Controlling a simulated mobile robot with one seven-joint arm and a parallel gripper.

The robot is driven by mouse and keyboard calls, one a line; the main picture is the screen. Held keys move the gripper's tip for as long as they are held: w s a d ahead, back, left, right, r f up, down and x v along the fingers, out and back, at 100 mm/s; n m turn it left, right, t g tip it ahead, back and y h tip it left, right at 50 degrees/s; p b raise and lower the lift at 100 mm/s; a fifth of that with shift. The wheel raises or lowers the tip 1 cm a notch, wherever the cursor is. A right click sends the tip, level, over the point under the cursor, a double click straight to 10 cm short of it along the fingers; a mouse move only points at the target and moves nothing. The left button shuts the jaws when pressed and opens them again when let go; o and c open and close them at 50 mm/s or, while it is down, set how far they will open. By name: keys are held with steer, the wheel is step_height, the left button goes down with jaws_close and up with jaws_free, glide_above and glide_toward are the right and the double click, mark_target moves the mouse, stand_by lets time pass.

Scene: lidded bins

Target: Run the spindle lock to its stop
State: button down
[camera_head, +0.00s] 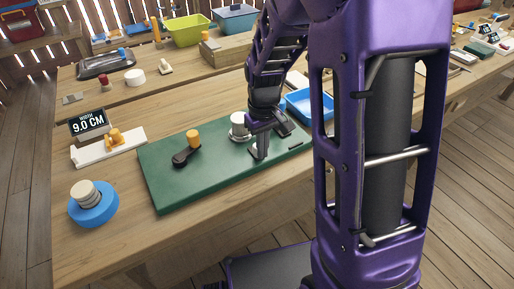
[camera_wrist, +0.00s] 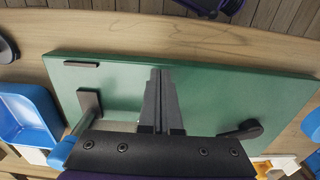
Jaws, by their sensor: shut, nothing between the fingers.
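The green board (camera_head: 165,187) lies on the bench and also fills much of the wrist view (camera_wrist: 220,85). On its left is a black crank (camera_head: 186,157) with an orange knob (camera_head: 193,137); the black arm also shows at right in the wrist view (camera_wrist: 240,130). A pale stepped cylinder (camera_head: 239,124) stands behind my gripper (camera_head: 260,153). A grey post (camera_wrist: 82,123) rises from a dark plate (camera_wrist: 90,104), with a blue end (camera_wrist: 61,152) partly cut off. I cannot tell which part is the spindle lock. My gripper (camera_wrist: 162,72) is shut and empty, low over the board, apart from the crank.
A display reading 9.0 cm (camera_head: 89,122) stands by a white fixture (camera_head: 108,147). A blue round base with a pale knob (camera_head: 93,205) is at front left. A blue tray (camera_head: 310,103) sits beyond the board. The board's front left part is clear.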

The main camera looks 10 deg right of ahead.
steer(key=shift+w+a, duration=0.2)
steer(key=shift+w, duration=0.35)
steer(key=shift+w+a, duration=0.15)
steer(key=shift+w, duration=0.35)
steer(key=shift+s, duration=0.1)
steer(key=shift+s+d, duration=0.25)
steer(key=shift+s, duration=0.35)
step_height(320, 180, up, 7)
steer(key=p, duration=0.6)
